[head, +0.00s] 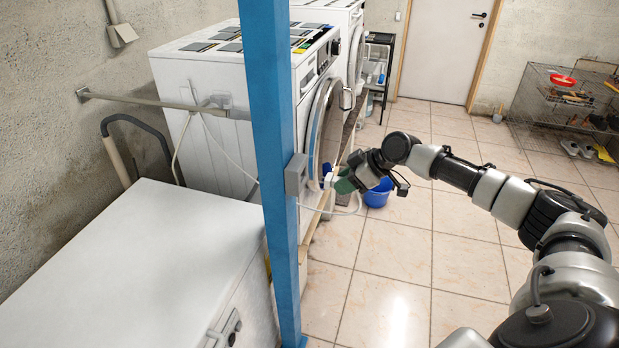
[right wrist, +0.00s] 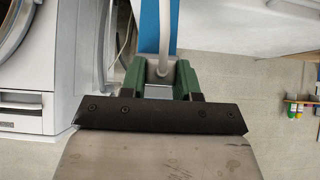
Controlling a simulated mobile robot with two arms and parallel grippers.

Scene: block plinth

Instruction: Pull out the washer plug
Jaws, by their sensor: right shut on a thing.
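My right gripper (head: 343,184), with green fingers, is shut on the white washer plug (head: 329,180) to the right of the blue post. In the right wrist view the green fingers (right wrist: 160,78) close around the plug, and its white cable (right wrist: 169,35) runs up from between them. The grey outlet box (head: 296,174) is on the blue post (head: 270,110). In the head view a gap shows between the box and the plug. The cable loops below my gripper. The white washer (head: 215,150) stands behind the post. My left gripper is not in view.
A white chest-like unit (head: 130,255) fills the lower left. A second white machine (head: 345,10) stands behind the washer. A wire rack (head: 545,110) stands far right. The tiled floor in the middle is clear.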

